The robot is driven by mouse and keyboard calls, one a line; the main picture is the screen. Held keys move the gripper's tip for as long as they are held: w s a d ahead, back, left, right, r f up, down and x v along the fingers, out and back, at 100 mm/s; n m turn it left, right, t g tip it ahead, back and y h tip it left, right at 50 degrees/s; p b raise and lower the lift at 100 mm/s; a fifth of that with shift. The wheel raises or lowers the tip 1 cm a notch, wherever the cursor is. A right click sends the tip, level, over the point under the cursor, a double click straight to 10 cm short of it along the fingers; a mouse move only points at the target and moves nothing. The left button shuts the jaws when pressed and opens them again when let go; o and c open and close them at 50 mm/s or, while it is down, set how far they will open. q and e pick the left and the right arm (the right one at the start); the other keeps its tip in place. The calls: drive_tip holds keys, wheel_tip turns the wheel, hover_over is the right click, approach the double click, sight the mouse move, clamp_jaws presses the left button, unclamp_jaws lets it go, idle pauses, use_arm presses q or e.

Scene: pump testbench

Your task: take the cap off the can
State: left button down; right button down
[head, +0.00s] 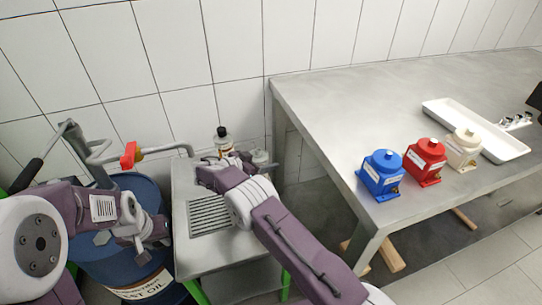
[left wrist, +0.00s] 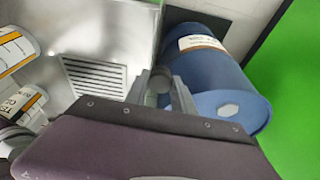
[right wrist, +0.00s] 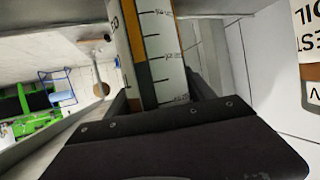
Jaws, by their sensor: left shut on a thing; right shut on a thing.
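My left gripper (left wrist: 160,92) is shut on a small grey round piece (left wrist: 158,84) that looks like a cap. In the head view this gripper (head: 142,250) is beside the blue drum, away from the cans. My right gripper (right wrist: 160,100) is shut on a white can with an orange band and scale marks (right wrist: 159,45). In the head view my right arm hides most of the held can and the fingertips. A second labelled container (right wrist: 312,50) stands at the right edge of the right wrist view. A bottle with a black cap (head: 222,141) stands behind my right gripper.
A blue test oil drum (head: 140,270) stands left of a metal stand with a slotted grate (head: 209,215). A pipe with a red valve handle (head: 129,155) runs above the drum. The steel table (head: 330,110) at right holds blue, red and cream pumps and a white tray (head: 510,152).

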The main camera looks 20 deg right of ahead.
use_arm(q)
drive_tip(key=shift+s+a+f, duration=0.15)
drive_tip(key=shift+s+a, duration=0.1)
drive_tip(key=shift+a, duration=0.35)
use_arm(e)
drive_tip(key=shift+s+a+r, duration=0.15)
drive_tip(key=shift+s+a, duration=0.05)
drive_tip(key=shift+a, duration=0.4)
use_arm(q)
drive_tip(key=shift+d+f+b, duration=0.15)
drive_tip(key=shift+b, duration=0.15)
use_arm(e)
drive_tip(key=shift+d+f, duration=0.15)
drive_tip(key=shift+f, duration=0.05)
use_arm(q)
drive_tip(key=shift+w+d, duration=0.1)
use_arm(e)
drive_tip(key=shift+c, duration=1.8)
unclamp_jaws()
drive_tip(key=shift+d, duration=0.1)
drive_tip(key=shift+r, duration=0.15)
